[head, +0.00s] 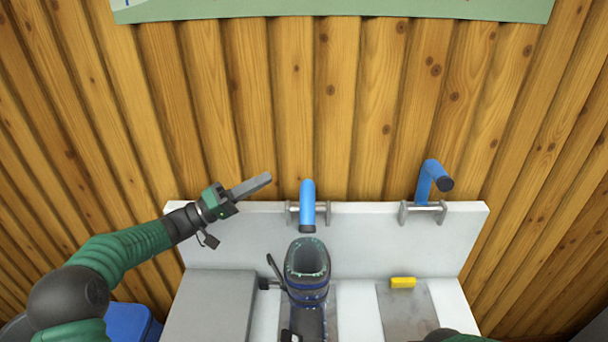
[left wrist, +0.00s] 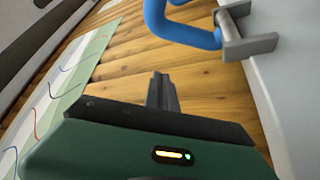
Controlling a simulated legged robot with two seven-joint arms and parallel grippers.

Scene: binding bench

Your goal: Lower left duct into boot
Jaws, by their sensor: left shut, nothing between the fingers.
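The left duct (head: 308,203) is a blue tube with a dark end, held in a grey bracket on the white back panel. Its dark end points toward the boot (head: 307,285), a grey-blue boot with an open top, standing just below it in the picture. The duct's end looks apart from the boot's opening; its height over it is hard to tell. My left gripper (head: 268,179) is shut and empty, left of the duct and not touching it. In the left wrist view its fingers (left wrist: 162,92) are together, with a blue duct (left wrist: 185,32) beyond them. My right gripper is not visible.
A second blue duct (head: 428,176) sits in a bracket (head: 422,213) to the right, its end turned sideways. A yellow block (head: 403,282) lies on a grey plate (head: 408,310). A grey box-like surface (head: 210,305) is at the left. A wooden wall stands behind.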

